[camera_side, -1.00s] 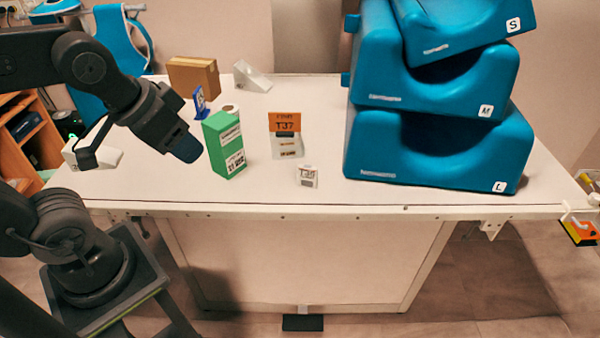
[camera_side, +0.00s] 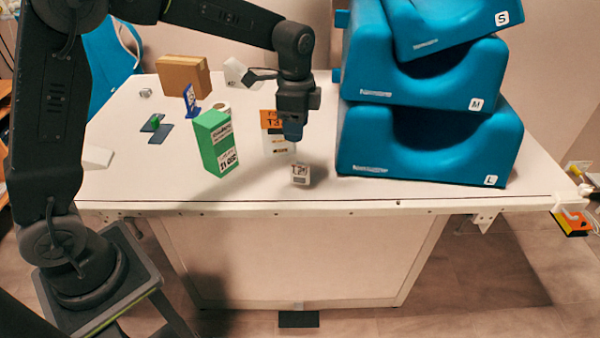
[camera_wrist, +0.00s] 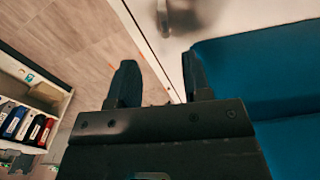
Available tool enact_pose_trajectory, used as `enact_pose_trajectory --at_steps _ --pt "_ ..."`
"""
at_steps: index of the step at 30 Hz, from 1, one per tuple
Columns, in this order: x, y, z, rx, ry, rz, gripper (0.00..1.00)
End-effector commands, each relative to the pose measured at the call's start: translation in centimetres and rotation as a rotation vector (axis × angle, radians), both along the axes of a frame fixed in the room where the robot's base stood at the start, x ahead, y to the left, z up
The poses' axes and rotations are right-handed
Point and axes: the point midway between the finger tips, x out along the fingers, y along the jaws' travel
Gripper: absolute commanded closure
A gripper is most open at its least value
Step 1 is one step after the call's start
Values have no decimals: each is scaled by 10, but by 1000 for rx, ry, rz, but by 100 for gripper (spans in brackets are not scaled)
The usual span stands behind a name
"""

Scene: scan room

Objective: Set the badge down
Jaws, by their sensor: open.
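A small white block-like tag with dark print (camera_side: 300,174), which may be the badge, stands on the table near its front edge. My gripper (camera_side: 294,147) points down just above and behind this tag in the side view; I cannot tell whether they touch. In the wrist view my gripper (camera_wrist: 161,82) has its two dark fingers apart with nothing seen between them. An orange-topped card (camera_side: 271,119) stands behind, partly hidden by my gripper.
A green box (camera_side: 214,143) stands to the left, with a blue stand (camera_side: 190,100) and a cardboard box (camera_side: 182,76) behind it. Blue foam blocks (camera_side: 430,140) are stacked close on the right. A small green object (camera_side: 155,123) lies on dark pads at the left.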

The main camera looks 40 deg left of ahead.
Motion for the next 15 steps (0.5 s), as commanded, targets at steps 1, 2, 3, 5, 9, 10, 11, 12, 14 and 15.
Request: enact_pose_trajectory --at_steps 1,2,3,5,9,10,11,12,14,15 --pt "3 -1 -5 0 7 -12 55" --pt "3 -1 -7 1 10 -17 55" --pt "4 -1 -12 0 13 -21 55" --pt "4 -1 -20 1 14 -23 55" --pt "3 -1 -47 1 16 -21 55" --pt "4 -1 -53 1 16 -21 55" --pt "3 -1 -59 0 14 -20 55" --pt "3 -1 -66 1 16 -20 55" --pt "4 -1 -75 0 14 -20 55" --pt "4 -1 -80 0 13 -19 55"
